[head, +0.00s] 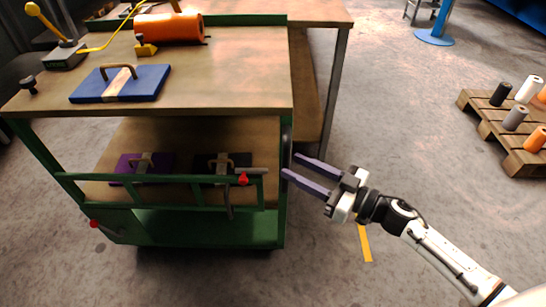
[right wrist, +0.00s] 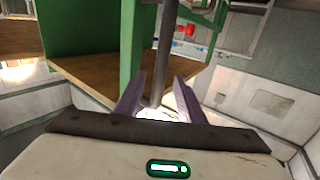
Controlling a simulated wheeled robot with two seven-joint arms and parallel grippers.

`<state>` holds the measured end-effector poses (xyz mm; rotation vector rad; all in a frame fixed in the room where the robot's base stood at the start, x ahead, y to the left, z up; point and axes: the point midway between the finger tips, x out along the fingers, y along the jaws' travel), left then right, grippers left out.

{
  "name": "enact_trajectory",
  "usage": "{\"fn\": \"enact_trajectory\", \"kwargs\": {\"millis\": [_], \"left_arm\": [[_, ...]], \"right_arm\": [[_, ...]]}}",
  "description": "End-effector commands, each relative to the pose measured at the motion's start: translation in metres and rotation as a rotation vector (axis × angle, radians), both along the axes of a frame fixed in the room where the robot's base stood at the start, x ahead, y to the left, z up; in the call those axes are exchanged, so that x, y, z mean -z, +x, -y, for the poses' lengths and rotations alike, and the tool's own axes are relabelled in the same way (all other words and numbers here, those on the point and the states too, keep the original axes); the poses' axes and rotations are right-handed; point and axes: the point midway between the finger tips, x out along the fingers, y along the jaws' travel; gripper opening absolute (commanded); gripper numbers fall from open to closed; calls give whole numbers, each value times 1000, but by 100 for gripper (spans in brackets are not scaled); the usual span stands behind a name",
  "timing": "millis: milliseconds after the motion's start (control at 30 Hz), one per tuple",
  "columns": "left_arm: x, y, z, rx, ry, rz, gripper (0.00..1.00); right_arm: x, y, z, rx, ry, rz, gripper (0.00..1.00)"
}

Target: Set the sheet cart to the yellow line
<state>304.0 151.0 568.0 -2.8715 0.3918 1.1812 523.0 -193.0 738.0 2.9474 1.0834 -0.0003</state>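The sheet cart is a green frame with wooden shelves; its top shelf (head: 225,88) fills the left half of the head view. A dark upright bar (head: 286,148) is on its right side; a grey upright bar (right wrist: 166,50) shows in the right wrist view. My right gripper (head: 292,165) is open at the cart's right side. In the right wrist view the bar appears between its two purple fingers, which are apart; I cannot tell whether they touch it. The yellow line (head: 364,243) is a short strip on the floor, right of the cart. My left gripper is not in view.
A blue die (head: 140,84) lies on the top shelf; a purple die (head: 130,163) and a dark one (head: 208,163) lie below. A wooden bench (head: 322,12) stands behind the cart. A pallet (head: 488,118) with rolls is at right. Floor between is clear.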

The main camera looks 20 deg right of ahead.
Motion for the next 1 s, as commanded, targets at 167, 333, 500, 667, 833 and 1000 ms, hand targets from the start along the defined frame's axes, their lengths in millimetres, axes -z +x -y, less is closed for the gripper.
{"fn": "enact_trajectory", "kwargs": {"millis": [167,333,500,667,833,1000], "left_arm": [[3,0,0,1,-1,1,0],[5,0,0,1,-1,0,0],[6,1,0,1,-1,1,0],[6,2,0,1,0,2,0],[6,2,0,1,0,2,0],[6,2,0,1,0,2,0]], "right_arm": [[-1,28,-23,2,3,3,36],[0,48,-40,2,3,1,36],[0,58,-49,3,2,-1,36],[0,60,-50,3,1,-1,36],[0,60,-50,3,1,-1,32],[0,59,-50,3,1,-1,4]]}}
